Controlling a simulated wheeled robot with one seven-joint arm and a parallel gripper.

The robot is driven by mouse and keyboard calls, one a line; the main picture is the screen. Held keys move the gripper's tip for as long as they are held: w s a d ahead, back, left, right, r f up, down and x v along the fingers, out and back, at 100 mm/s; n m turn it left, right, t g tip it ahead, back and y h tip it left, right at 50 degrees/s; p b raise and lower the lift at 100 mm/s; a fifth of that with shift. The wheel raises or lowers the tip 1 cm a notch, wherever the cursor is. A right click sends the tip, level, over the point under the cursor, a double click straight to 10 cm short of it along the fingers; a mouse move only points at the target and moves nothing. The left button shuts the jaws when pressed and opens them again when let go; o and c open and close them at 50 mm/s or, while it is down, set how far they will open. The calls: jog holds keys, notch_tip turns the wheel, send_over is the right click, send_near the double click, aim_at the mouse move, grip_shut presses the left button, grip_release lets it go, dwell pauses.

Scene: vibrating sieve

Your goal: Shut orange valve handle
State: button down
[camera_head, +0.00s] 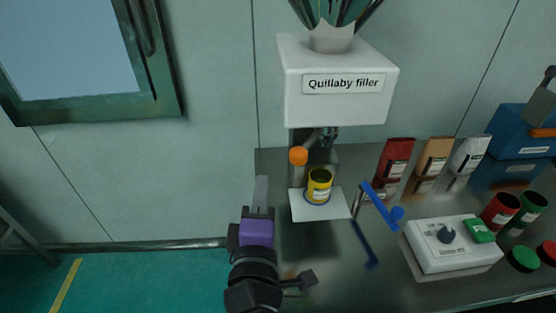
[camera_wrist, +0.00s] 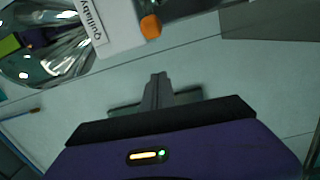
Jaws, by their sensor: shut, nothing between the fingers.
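The orange valve handle (camera_head: 298,156) is a rounded knob on the left side below the white box labelled "Quillaby filler" (camera_head: 300,95). In the wrist view the orange handle (camera_wrist: 150,27) shows at the top, beside the labelled white box (camera_wrist: 115,25). My gripper (camera_head: 262,182) is left of and a little below the handle, apart from it. Its fingers (camera_wrist: 158,82) are shut together with nothing between them. A yellow container (camera_head: 318,190) with a dark open top stands on the white platform under the filler. How far the handle is turned is hard to tell.
A blue lever (camera_head: 380,206) stands right of the platform. A white box with a dark knob (camera_head: 450,255) sits further right, near red and green containers. Red, orange and white packets (camera_head: 396,158) stand behind. Free space lies left of the filler, along the wall.

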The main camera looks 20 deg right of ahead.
jog(key=p+x, duration=0.3)
jog(key=x, duration=0.7)
jog(key=shift+s+d+f+p, duration=0.1)
jog(key=shift+s+d+p, duration=0.35)
jog(key=shift+s+d, duration=1)
jog(key=shift+w, duration=0.1)
jog(key=shift+d, duration=0.1)
